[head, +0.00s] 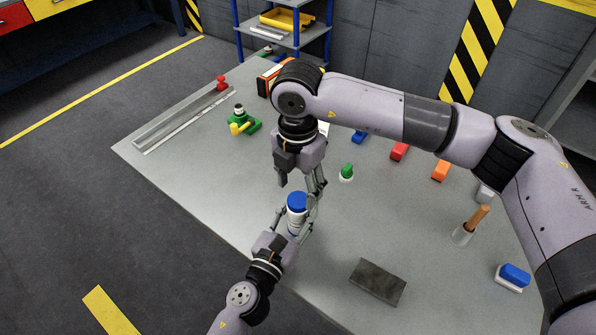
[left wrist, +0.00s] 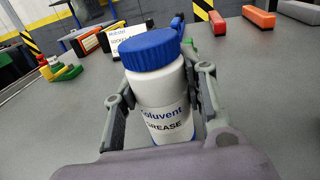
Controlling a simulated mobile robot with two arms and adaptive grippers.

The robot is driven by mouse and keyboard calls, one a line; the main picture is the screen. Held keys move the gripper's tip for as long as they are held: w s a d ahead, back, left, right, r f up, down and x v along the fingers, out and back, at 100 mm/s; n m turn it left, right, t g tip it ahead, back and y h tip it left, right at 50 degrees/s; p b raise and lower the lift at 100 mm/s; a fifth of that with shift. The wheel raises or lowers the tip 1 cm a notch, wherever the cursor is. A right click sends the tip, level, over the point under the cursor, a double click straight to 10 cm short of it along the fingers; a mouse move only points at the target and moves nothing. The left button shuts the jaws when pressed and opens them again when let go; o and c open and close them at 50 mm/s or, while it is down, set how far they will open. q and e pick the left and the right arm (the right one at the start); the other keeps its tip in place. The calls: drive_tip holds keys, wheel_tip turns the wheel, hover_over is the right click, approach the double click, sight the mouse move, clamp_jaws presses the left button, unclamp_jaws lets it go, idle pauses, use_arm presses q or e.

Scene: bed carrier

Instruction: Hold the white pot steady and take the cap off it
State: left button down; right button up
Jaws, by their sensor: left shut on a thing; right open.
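The white pot (head: 294,221) has a blue cap (head: 297,201) on top and stands upright near the table's front edge. My left gripper (head: 293,226) is shut around the pot's body, below the cap. In the left wrist view the pot (left wrist: 160,90) sits between both fingers, with a label reading "Soluvent GREASE", and its ribbed blue cap (left wrist: 150,49) is clear of them. My right gripper (head: 300,184) points down just above the cap, open and empty. It does not show in the left wrist view.
A dark plate (head: 377,282) lies at front right, near a wooden-handled tool in a cup (head: 470,226). A green-and-yellow part (head: 243,123) stands at left. Coloured blocks (head: 399,151) lie behind.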

sight(298, 200)
drive_tip(key=shift+f, duration=1.8)
drive_tip(key=shift+c, duration=0.5)
